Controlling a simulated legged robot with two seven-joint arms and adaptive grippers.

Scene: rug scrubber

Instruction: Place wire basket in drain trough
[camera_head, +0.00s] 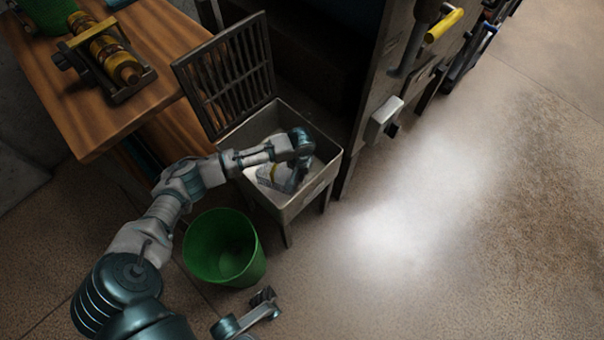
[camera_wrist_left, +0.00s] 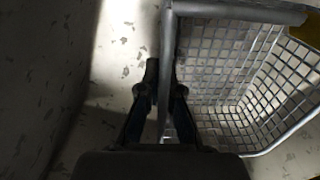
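The wire basket (camera_head: 272,175) is inside the drain trough (camera_head: 322,178), a grey basin on legs, in the head view. My left arm reaches over the trough, with its left gripper (camera_head: 292,186) pointing down at the basket. In the left wrist view the basket (camera_wrist_left: 225,75) is a grey mesh with a thick rim and a yellow patch. The rim runs between the fingertips of the left gripper (camera_wrist_left: 165,82), which look closed on it. Whether the basket touches the trough floor (camera_wrist_left: 45,90) is unclear. My right gripper (camera_head: 264,300) is low in the head view, away from the trough.
A slatted grate (camera_head: 228,75) stands upright behind the trough. A green bucket (camera_head: 223,248) is on the floor in front. A wooden table (camera_head: 110,75) with a yellow device is at left, and a dark cabinet (camera_head: 375,85) with handles is at right. The right floor is clear.

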